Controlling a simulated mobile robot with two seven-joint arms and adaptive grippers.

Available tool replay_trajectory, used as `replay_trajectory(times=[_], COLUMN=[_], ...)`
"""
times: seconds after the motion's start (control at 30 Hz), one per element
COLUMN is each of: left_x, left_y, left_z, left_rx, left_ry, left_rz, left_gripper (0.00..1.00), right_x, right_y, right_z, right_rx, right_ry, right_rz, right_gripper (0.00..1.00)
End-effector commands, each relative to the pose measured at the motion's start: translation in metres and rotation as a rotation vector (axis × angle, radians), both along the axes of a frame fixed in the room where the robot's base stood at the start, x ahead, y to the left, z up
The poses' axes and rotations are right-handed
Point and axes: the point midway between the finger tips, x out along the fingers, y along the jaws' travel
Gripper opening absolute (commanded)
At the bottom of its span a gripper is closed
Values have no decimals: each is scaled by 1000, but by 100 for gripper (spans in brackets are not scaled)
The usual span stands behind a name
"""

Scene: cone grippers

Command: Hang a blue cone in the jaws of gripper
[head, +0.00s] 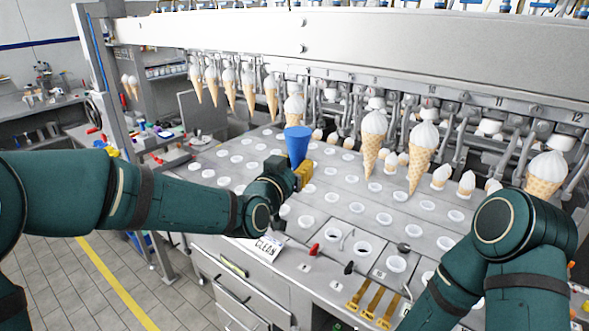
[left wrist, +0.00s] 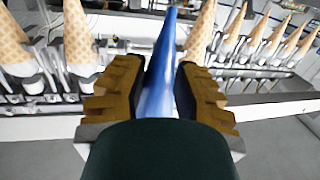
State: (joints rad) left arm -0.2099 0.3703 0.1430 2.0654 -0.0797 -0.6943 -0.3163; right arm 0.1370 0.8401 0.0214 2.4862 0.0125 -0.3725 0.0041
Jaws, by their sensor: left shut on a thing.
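A blue cone (head: 298,143) stands out in the head view, wide end up and tip down, in front of the machine's row of hanging cones. My left gripper (head: 303,174) is shut on it, its yellow-brown fingers at the cone's lower part. In the left wrist view the blue cone (left wrist: 160,75) lies between the two ridged fingers of my left gripper (left wrist: 157,95). The machine's jaws hang in a row from the beam; an ice cream cone (head: 294,104) hangs just behind and above the blue cone. My right gripper is not in view; only my right arm shows.
Ice cream cones hang along the beam, including a large one (head: 421,155) right of centre. The grey worktop (head: 345,205) has many round white-rimmed holes. Red and black handled tools (head: 314,249), a CLEAN sign (head: 268,248) and yellow strips (head: 370,299) lie near the front edge.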

Motion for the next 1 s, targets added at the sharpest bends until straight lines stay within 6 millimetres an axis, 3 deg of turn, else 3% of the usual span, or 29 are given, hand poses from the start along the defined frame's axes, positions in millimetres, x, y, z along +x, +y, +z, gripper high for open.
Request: replay_trajectory(times=[0.03, 0.6, 1.0], left_x=[0, 45, 52], left_y=[0, -34, -39], left_z=[-2, 0, 0], left_rx=[-1, -1, 0], left_ry=[-3, 0, 0], left_rz=[1, -1, 0], left_gripper=[5, 5, 5], right_x=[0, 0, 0], right_y=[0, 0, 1], right_z=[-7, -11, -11], right_rx=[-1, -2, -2], right_ry=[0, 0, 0], right_rz=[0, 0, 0], right_gripper=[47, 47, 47])
